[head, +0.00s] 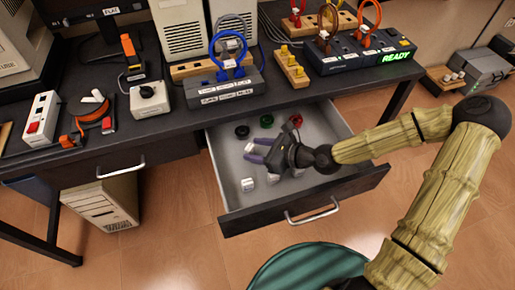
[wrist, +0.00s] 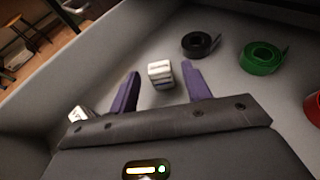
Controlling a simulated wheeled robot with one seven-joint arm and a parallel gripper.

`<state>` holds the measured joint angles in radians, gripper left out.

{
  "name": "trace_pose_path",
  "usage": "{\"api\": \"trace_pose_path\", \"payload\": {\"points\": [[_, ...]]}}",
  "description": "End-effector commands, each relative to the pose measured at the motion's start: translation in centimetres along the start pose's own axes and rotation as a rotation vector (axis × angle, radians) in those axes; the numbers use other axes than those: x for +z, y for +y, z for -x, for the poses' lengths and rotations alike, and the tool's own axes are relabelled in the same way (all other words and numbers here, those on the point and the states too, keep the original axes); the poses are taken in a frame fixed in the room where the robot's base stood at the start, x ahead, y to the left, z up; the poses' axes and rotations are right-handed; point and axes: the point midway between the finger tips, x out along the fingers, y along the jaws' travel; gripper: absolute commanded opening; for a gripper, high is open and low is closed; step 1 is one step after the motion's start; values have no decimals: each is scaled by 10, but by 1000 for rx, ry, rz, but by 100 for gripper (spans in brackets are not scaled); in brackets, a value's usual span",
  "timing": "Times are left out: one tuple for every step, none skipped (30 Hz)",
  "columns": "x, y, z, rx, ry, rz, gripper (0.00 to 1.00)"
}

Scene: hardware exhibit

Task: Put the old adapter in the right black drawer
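The right black drawer (head: 372,182) is pulled open; its pale grey inside shows in both views. My gripper (head: 250,150) reaches into it from the right, and its purple fingers are spread. In the wrist view, a small white-and-grey block (wrist: 160,74) lies between the fingertips, with a gap on each side; it may be the old adapter, but I cannot tell for certain. A second small white block (wrist: 78,115) shows left of the fingers. In the head view, white blocks (head: 248,184) lie near the drawer's front left, below my gripper.
Black (head: 242,131), green (head: 266,120) and red (head: 295,120) tape rolls lie along the drawer's back. The left drawer (head: 108,160) is shut. On the desk above stand a dark adapter strip (head: 225,88), a READY-lit box (head: 360,52) and a wooden block with yellow plugs (head: 291,68).

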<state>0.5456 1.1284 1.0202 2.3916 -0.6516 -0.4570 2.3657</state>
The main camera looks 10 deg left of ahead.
Motion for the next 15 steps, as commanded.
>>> {"api": "trace_pose_path", "payload": {"points": [[0, 0, 0, 0, 0, 0, 48], [0, 0, 0, 0, 0, 0, 48], [0, 0, 0, 0, 0, 1, 48], [0, 0, 0, 0, 0, 1, 48], [1, 0, 0, 0, 0, 1, 48], [2, 0, 1, 0, 0, 2, 48], [3, 0, 1, 0, 0, 4, 48], [3, 0, 3, -1, 0, 2, 48], [3, 0, 6, -1, -1, 0, 48], [4, -1, 9, -2, -1, -1, 48], [4, -1, 12, -2, -1, -2, 48], [4, -1, 17, -2, 0, -3, 48], [4, -1, 21, -2, 0, -4, 48], [4, -1, 24, -3, 0, -3, 48], [4, -1, 30, -4, -1, -3, 48]]}}
